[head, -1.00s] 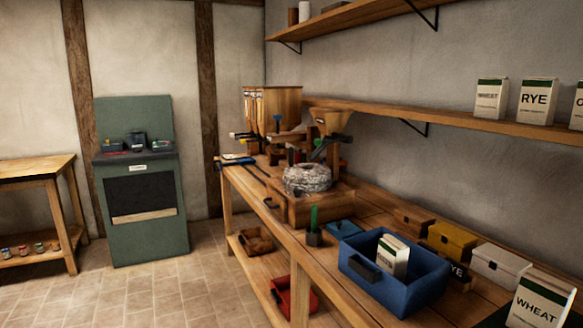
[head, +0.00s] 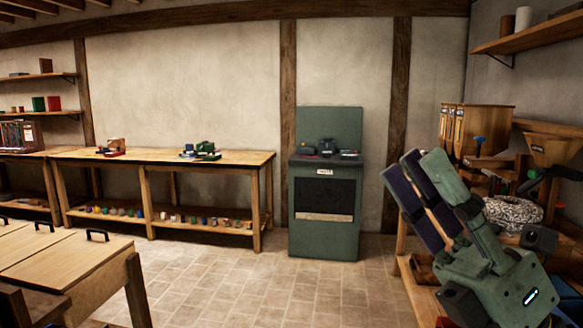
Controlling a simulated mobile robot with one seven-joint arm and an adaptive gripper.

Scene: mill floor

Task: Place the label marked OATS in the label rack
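My gripper (head: 417,192) is raised at the right of the head view, in front of the right-hand workbench. Its two long dark-padded fingers point up and left. I cannot make out a label marked OATS in the current view. I cannot identify the label rack for certain either. A green cabinet (head: 324,230) against the back wall carries a small white plate (head: 325,171) with writing too small to read.
A long wooden table (head: 165,157) stands left of the cabinet, with small coloured items on its lower shelf (head: 180,222). Lidded wooden bins (head: 60,265) fill the lower left. A stone mill (head: 513,211) is partly behind my gripper. The tiled floor (head: 250,285) in the middle is clear.

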